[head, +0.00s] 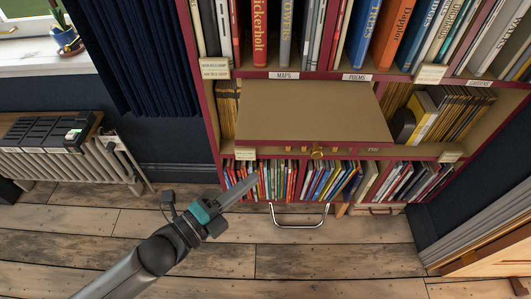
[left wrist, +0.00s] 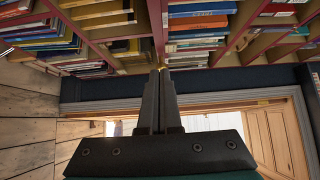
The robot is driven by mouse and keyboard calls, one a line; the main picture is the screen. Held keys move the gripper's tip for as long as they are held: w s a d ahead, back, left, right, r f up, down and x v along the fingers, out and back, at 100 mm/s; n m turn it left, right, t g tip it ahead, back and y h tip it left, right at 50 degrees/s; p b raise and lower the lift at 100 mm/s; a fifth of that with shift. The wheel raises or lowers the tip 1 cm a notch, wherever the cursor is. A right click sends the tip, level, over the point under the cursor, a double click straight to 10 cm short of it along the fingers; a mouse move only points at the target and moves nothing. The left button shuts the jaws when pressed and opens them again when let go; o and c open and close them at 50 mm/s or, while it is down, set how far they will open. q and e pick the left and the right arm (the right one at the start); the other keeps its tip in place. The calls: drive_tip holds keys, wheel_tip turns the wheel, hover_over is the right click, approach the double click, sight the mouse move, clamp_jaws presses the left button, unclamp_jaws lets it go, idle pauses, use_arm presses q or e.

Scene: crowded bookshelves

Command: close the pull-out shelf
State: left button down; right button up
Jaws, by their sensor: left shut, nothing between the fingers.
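The pull-out shelf (head: 310,108) is a flat tan board in the middle of the red-edged bookcase in the head view. It juts out over the row of books below. A small brass knob (head: 317,153) sits on its front edge. My left gripper (head: 256,178) is shut and empty, below and left of the knob, in front of the lower books and apart from the shelf. Its closed fingers (left wrist: 161,75) also show in the left wrist view, pointing towards the bookcase. I cannot make out the pull-out shelf there. My right gripper is not in view.
Lower books (head: 290,180) fill the row under the shelf, with a chrome handle (head: 299,222) below them. Yellow-spined magazines (head: 460,115) stand right of the shelf. A radiator (head: 75,160) is at left. The wooden floor (head: 330,262) in front is clear.

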sight(279, 144)
use_arm(q)
drive_tip(key=shift+w+d, duration=0.6)
drive_tip(key=shift+w, duration=0.75)
drive_tip(key=shift+w+d, duration=0.6)
drive_tip(key=shift+w, duration=0.7)
drive_tip(key=shift+w+d, duration=0.6)
drive_tip(key=shift+w, duration=0.75)
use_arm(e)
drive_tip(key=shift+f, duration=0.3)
